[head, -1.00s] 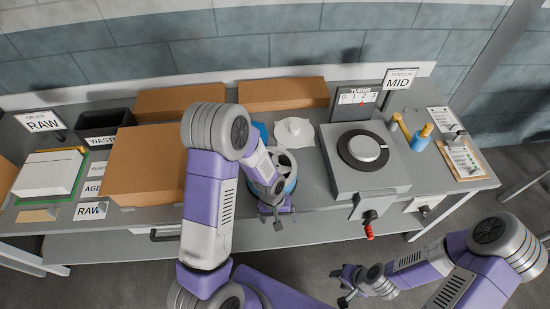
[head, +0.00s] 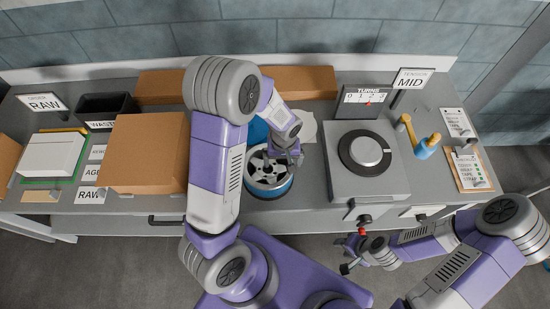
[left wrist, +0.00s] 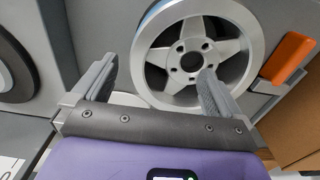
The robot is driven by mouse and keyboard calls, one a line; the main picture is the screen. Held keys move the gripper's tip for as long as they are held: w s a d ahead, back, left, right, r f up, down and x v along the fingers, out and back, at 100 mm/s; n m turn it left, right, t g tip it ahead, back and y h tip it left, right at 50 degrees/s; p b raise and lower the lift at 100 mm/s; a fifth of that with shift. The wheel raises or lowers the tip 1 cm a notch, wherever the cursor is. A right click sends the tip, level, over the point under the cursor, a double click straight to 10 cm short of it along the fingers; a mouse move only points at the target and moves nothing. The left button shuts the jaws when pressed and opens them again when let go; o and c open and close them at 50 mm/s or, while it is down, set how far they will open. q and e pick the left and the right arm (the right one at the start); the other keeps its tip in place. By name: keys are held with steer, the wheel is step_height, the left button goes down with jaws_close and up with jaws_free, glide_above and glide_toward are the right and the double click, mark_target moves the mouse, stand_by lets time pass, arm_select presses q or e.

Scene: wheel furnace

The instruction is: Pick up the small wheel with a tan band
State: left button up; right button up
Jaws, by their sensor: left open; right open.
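A small silver five-spoke wheel (head: 268,172) with blue around its side lies on the bench, left of the grey machine. It also fills the upper middle of the left wrist view (left wrist: 190,58). No tan band shows on it; part of its side is hidden. My left gripper (head: 293,156) is open at the wheel's right side, above the bench. In the left wrist view its fingers (left wrist: 155,88) stand apart, one overlapping the wheel's lower right rim and the other left of the wheel. Nothing is held. My right gripper (head: 350,254) is open and empty in front of the bench.
The grey machine (head: 345,188) with a round black disc stands right of the wheel. Cardboard boxes (head: 145,155) lie at left and behind. A red-knobbed handle (head: 362,231) juts from the bench front. An orange block (left wrist: 288,60) shows beside the wheel in the left wrist view.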

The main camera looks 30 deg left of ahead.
mark_target(283, 168)
arm_select(q)
steer(key=f, duration=0.7)
steer(key=shift+w+f, duration=0.3)
steer(key=shift+w, duration=0.05)
steer(key=shift+r, duration=0.1)
steer(key=c, duration=1.7)
